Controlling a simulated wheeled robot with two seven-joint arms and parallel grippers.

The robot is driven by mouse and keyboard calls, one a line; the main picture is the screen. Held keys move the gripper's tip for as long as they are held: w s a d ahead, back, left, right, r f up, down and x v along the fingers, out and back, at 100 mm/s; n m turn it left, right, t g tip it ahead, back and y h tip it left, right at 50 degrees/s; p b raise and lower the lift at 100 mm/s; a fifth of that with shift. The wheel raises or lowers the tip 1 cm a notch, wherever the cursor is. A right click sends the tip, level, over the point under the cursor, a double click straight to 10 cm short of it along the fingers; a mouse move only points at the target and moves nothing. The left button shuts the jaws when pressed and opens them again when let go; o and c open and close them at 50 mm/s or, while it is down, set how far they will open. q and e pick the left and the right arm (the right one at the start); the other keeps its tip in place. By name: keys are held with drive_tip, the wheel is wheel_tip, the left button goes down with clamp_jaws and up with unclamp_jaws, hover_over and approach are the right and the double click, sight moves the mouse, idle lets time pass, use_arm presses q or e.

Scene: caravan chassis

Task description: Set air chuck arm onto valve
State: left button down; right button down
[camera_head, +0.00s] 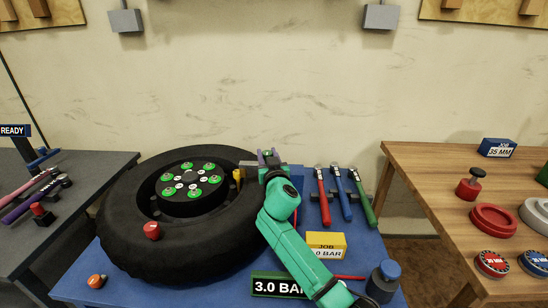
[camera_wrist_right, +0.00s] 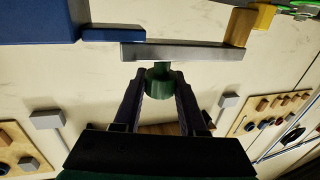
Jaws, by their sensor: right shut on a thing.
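The air chuck arm is a grey bar (camera_head: 249,164) with a yellow end piece (camera_head: 237,175), standing over the right inner side of the black tyre (camera_head: 130,240). In the right wrist view the bar (camera_wrist_right: 185,51) runs from a blue block to the yellow end (camera_wrist_right: 245,24), with a green knob (camera_wrist_right: 160,82) on it. My right gripper (camera_head: 268,158) is shut on this knob; its fingers (camera_wrist_right: 160,90) lie on both sides. I cannot make out the valve, or whether the yellow end touches it. My left gripper is not in view.
The wheel lies flat on a blue table (camera_head: 365,245). A red cap (camera_head: 152,231) sits on the tyre. Right of my arm are several coloured-handled tools (camera_head: 342,195), a yellow job block (camera_head: 326,246) and a dark bottle (camera_head: 383,283). A wooden table (camera_head: 430,180) stands at right.

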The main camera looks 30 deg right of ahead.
drive_tip(key=shift+a+f, duration=0.1)
drive_tip(key=shift+a, duration=0.05)
drive_tip(key=c, duration=0.5)
unclamp_jaws()
drive_tip(key=shift+a, duration=0.1)
drive_tip(key=shift+o, duration=0.2)
drive_tip(key=shift+w+a, duration=0.1)
drive_tip(key=shift+w, duration=0.05)
drive_tip(key=shift+s, duration=0.3)
drive_tip(key=b+v, duration=0.2)
drive_tip(key=v, duration=1.2)
